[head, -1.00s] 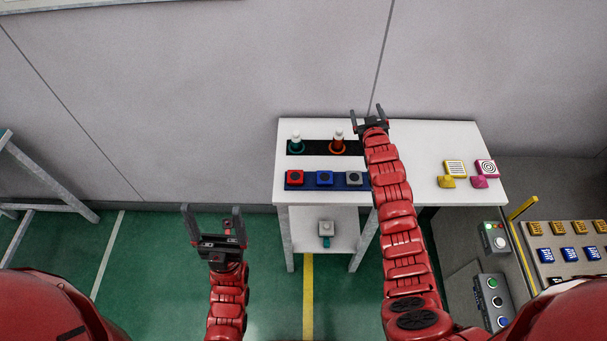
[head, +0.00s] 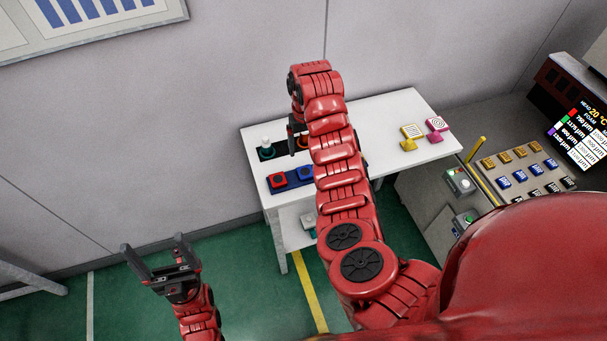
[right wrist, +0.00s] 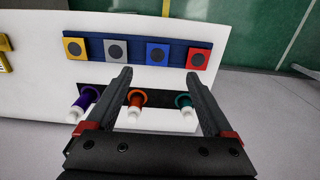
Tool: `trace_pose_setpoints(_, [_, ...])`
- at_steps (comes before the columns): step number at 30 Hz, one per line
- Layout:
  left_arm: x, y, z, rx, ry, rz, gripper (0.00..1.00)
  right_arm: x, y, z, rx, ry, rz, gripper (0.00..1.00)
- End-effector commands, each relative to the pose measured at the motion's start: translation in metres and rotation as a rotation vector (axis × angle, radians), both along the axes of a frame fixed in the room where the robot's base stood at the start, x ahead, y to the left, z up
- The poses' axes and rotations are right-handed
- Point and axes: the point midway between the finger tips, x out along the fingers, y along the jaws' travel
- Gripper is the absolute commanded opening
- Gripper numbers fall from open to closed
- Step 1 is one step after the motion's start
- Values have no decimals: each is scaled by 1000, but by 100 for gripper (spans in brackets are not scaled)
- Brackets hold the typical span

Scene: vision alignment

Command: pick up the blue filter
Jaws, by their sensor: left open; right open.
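The blue filter (head: 305,173) is a blue square with a dark round centre. It sits in a dark blue tray (head: 275,187) on the white table, beside a red one (head: 279,181). In the right wrist view the blue filter (right wrist: 158,54) lies between a grey square (right wrist: 117,50) and the red one. My right gripper (right wrist: 158,76) is open and empty above the table, its fingers either side of the blue filter in that view, apart from it. In the head view my right arm hides part of the tray. My left gripper (head: 153,243) is open and empty, left of the table.
Bottles with teal (right wrist: 184,101), orange (right wrist: 137,98) and purple (right wrist: 88,96) collars stand in a black holder beside the tray. A yellow square (right wrist: 76,48) ends the tray row. Yellow (head: 412,131) and pink (head: 436,124) pieces sit at the table's right. A console (head: 520,165) stands further right.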

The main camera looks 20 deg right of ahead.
Motion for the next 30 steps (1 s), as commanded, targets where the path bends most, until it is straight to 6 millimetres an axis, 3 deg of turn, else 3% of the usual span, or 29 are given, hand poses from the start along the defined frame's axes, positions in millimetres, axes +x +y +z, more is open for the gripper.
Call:
trace_pose_setpoints(1, [0,0,-8,0,0,0,91,0,-1,-14,1,1,-1,86])
trace_pose_setpoints(10, [0,0,-46,0,0,0,91,1,0,-73,3,-3,-1,86])
trace_pose_setpoints(22, [0,0,-29,0,0,0,91,2,-1,-95,1,-1,0,86])
trace_pose_setpoints(30, [0,0,-13,0,0,0,91,3,-6,-125,2,3,-1,86])
